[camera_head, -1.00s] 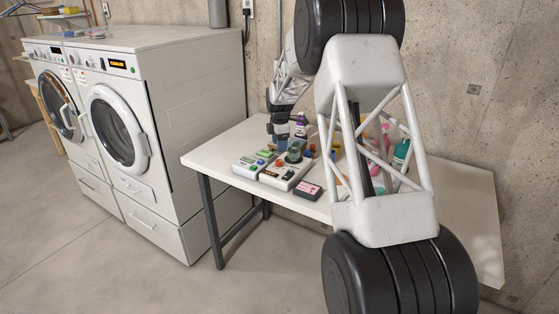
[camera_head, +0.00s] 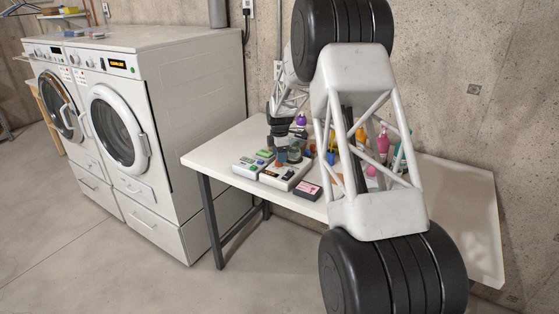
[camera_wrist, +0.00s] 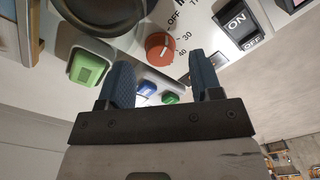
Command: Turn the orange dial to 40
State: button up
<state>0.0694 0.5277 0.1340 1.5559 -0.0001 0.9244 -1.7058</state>
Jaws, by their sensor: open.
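The orange dial (camera_wrist: 160,46) shows in the wrist view on a pale panel (camera_wrist: 196,15). Printed marks around its right side read OFF, 30 and 40. I cannot tell for sure which mark it points to. My gripper (camera_wrist: 160,62) is open, with one blue finger to each side below the dial and nothing between them. The fingers appear apart from the dial. In the head view my gripper (camera_head: 281,156) is low over the panel (camera_head: 279,178) on the table, and I cannot make out the dial there.
Beside the dial are a green square button (camera_wrist: 88,70), a black ON/OFF switch (camera_wrist: 236,24), and small blue and green buttons below. On the white table (camera_head: 222,150) stand a small pink-topped box (camera_head: 307,190) and several bottles behind my arm.

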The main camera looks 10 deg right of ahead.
jog(key=shift+f, duration=1.3)
jog(key=shift+c, duration=0.4)
jog(key=c, duration=0.8)
jog(key=shift+m, duration=1.5)
jog(key=shift+c, duration=0.2)
jog(key=o, duration=0.9)
